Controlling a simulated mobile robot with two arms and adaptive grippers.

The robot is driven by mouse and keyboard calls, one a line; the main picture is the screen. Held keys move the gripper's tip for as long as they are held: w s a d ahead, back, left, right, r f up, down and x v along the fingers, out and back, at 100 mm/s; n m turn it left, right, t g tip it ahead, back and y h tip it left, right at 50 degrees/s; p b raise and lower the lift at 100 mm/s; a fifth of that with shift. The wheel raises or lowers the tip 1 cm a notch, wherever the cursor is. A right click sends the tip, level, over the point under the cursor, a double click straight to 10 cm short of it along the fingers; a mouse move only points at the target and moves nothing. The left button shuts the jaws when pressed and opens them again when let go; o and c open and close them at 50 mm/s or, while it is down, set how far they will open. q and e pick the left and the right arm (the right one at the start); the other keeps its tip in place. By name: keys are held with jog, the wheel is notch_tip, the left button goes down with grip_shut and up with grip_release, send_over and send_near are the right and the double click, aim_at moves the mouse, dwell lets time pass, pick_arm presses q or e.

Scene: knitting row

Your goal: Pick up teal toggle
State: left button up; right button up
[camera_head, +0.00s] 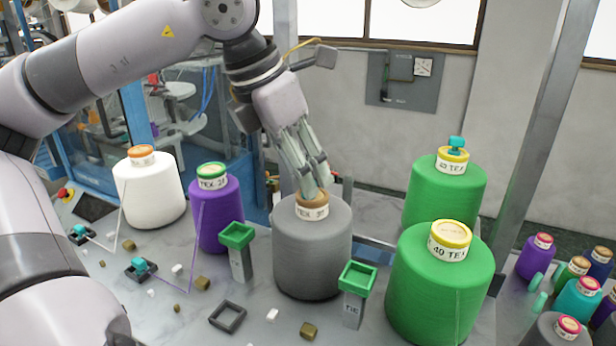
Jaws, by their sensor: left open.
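A small teal toggle (456,143) sits on top of the yellow-capped rear green yarn cone (444,192). Another teal piece (139,265) sits in a dark square holder on the table at the left, and a smaller teal one (80,229) sits in a holder farther left. My left gripper (315,192) points down, open, over the brown cap of the grey yarn cone (312,250). Its fingertips are close to the cap; I cannot tell whether they touch it. It is well left of the toggle on the rear green cone. My right gripper is out of view.
A front green cone (440,290), purple cone (217,215) and white cone (150,195) stand around. Two green-topped posts (237,236) (357,278) rise near the grey cone. An empty dark square frame (227,317) and small blocks lie in front. Small cones crowd the right.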

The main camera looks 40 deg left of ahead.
pick_arm(q)
jog(key=shift+x, duration=1.2)
jog(key=shift+r, duration=0.15)
jog(key=shift+c, duration=0.7)
jog(key=shift+a, duration=0.1)
jog(key=c, duration=0.7)
jog(key=shift+o, duration=0.2)
